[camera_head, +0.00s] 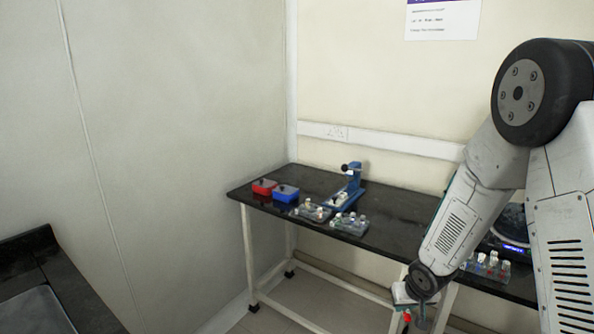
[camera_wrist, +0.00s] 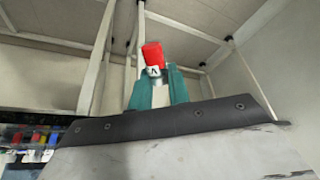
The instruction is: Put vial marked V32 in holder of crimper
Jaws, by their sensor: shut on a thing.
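My gripper (camera_head: 412,313) hangs in front of the black bench, low and to the right of the middle in the head view. In the wrist view its teal fingers (camera_wrist: 155,88) are shut on a small red thing with a white marked part (camera_wrist: 152,58), seemingly a vial. Its full mark cannot be read, so I cannot tell if it is V32.
The bench (camera_head: 392,235) bears a red box (camera_head: 265,187), a blue box (camera_head: 286,193), and vial racks (camera_head: 312,213) and (camera_head: 349,225) before the crimper. Another rack (camera_head: 487,268) and a device with a lit display (camera_head: 512,246) are at right. A dark counter (camera_head: 85,290) is at left.

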